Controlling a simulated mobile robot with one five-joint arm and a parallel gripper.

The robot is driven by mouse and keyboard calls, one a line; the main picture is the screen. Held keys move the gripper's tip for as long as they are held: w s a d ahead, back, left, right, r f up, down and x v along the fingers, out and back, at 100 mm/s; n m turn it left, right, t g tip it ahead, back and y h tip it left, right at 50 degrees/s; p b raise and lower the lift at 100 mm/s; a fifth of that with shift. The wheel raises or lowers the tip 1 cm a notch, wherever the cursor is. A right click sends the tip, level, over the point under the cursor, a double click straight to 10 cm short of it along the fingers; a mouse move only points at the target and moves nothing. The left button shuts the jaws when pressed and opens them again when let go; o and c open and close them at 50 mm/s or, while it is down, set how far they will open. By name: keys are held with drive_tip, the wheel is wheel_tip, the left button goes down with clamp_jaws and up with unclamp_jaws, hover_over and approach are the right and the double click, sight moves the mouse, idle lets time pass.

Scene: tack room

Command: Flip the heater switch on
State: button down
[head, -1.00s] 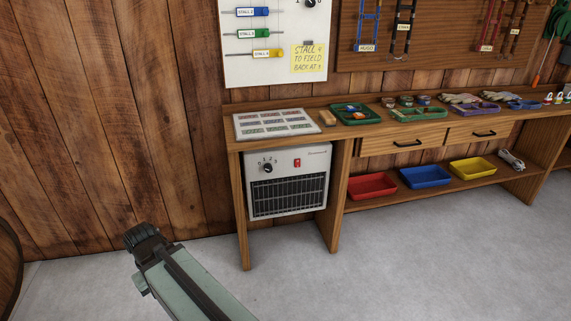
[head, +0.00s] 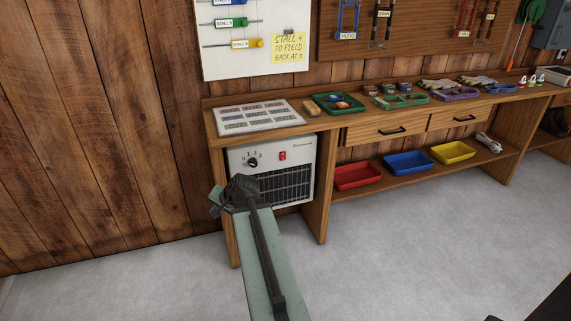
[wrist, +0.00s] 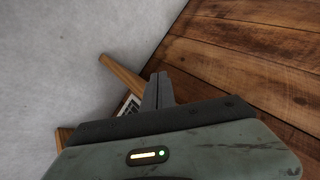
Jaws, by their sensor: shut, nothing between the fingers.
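The heater (head: 297,143) is a white box with a dark grille under the left end of the workbench. Its small red switch (head: 282,156) is at the upper middle of its front, right of a black dial (head: 252,162) marked with numbers. I cannot tell the switch's position. My arm's end covers the heater's lower left in the head view. In the wrist view my gripper (wrist: 158,78) is shut and empty. A sliver of the heater (wrist: 128,104) shows left of the fingers there; the switch cannot be made out.
Wooden bench legs (head: 317,195) stand on both sides of the heater. A red tray (head: 358,177), a blue tray (head: 408,163) and a yellow tray (head: 453,152) sit on the low shelf to the right. The grey floor (head: 400,250) in front is clear.

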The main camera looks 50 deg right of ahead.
drive_tip(key=s+d+r+m+t+h, duration=0.1)
drive_tip(key=s+d+r+m+h, duration=0.1)
drive_tip(key=s+d, duration=0.3)
drive_tip(key=s+d+r+m+t+h, duration=0.1)
drive_tip(key=s+d+r+m+h, duration=0.2)
drive_tip(key=d, duration=1)
drive_tip(key=s+d+r+m+h, duration=0.2)
drive_tip(key=s+d+m, duration=0.4)
drive_tip(key=d, duration=0.4)
drive_tip(key=shift+s+r+t, duration=0.4)
drive_tip(key=shift+s, duration=0.2)
drive_tip(key=shift+w, duration=0.1)
